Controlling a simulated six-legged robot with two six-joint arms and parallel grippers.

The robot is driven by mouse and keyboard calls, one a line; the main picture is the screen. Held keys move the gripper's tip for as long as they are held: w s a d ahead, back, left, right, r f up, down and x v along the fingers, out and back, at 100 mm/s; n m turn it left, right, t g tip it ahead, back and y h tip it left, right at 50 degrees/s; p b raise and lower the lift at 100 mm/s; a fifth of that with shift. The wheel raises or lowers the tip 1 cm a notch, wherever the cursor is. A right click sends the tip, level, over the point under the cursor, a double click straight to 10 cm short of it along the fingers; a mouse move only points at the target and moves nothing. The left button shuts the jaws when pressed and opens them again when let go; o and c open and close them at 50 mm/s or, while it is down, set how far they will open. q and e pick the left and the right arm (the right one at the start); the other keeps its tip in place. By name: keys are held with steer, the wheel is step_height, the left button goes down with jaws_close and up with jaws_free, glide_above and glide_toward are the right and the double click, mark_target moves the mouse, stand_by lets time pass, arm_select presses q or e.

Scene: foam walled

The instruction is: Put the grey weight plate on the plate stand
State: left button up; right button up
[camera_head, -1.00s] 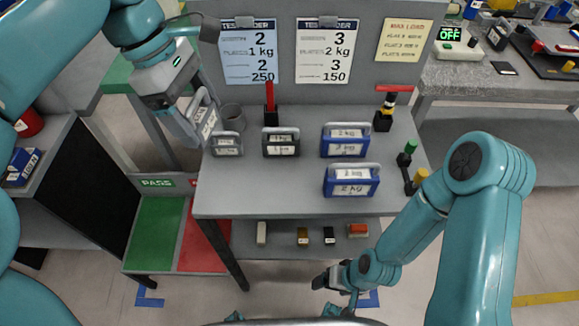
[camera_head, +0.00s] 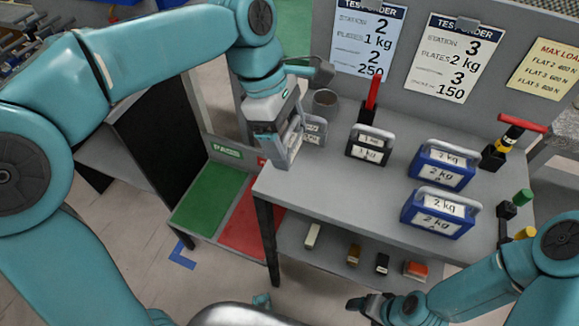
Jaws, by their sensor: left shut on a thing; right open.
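My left gripper (camera_head: 286,150) is over the left end of the grey bench and is shut on a grey weight plate (camera_head: 296,140). The held plate is seen nearly edge-on and mostly hidden by the jaws. Another grey plate (camera_head: 314,131) stands on the bench just right of the held one; I cannot tell whether they touch. My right gripper (camera_head: 372,306) is open and empty, low in front of the bench. I cannot tell which thing is the plate stand.
A black plate (camera_head: 370,146) and two blue 2 kg plates (camera_head: 444,165) stand on the bench (camera_head: 330,184). Small blocks lie on the lower shelf.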

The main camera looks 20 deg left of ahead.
mark_target(288, 149)
arm_select(q)
step_height(288, 149, down, 3)
steer(key=shift+w+f, duration=0.15)
steer(key=shift+f, duration=0.05)
steer(key=shift+f+b, duration=0.8)
steer(key=shift+f, duration=1.25)
steer(key=shift+f, duration=0.1)
steer(key=o, duration=1.4)
steer(key=shift+f, duration=0.1)
